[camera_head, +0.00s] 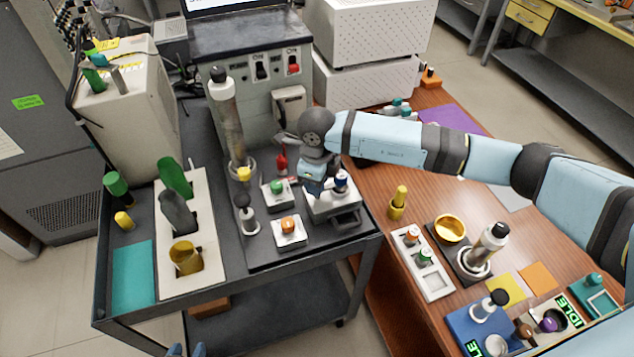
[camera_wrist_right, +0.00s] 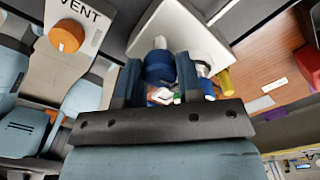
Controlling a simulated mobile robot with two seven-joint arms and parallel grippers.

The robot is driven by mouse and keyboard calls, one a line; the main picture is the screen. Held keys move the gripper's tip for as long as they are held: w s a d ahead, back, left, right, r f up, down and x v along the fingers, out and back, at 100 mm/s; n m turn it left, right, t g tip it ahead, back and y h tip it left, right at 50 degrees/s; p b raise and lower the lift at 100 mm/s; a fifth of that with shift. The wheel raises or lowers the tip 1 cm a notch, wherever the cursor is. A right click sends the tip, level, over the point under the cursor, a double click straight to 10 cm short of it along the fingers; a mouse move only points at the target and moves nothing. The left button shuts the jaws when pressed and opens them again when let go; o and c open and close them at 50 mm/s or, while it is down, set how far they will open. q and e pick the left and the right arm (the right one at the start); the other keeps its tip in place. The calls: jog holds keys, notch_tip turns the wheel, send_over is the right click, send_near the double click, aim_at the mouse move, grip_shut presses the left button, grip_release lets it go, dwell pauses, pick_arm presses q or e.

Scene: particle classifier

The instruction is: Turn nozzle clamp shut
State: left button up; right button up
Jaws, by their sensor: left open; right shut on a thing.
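The nozzle clamp appears to be the blue knob on a white block (camera_head: 330,207) at the right of the cart. The blue knob (camera_wrist_right: 158,68) sits between the two fingers of my right gripper (camera_wrist_right: 160,84), which is shut on it. In the head view the blue knob (camera_head: 341,180) shows beside my right wrist, and the fingertips are mostly hidden. How far the knob is turned cannot be told. My left gripper (camera_head: 186,351) shows only its open fingertips at the bottom edge, empty and far from the knob.
An orange knob (camera_head: 288,225) on a white plate stands in front of the block; its plate reads VENT in the wrist view. A green knob (camera_head: 277,187) and a tall cylinder (camera_head: 228,120) stand to the left. The wooden table (camera_head: 385,170) lies to the right.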

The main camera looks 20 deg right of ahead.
jog(key=shift+m, duration=0.5)
jog(key=o, duration=0.9)
jog(key=shift+r, duration=0.15)
jog(key=shift+r+b, duration=0.95)
jog(key=shift+r, duration=5.9)
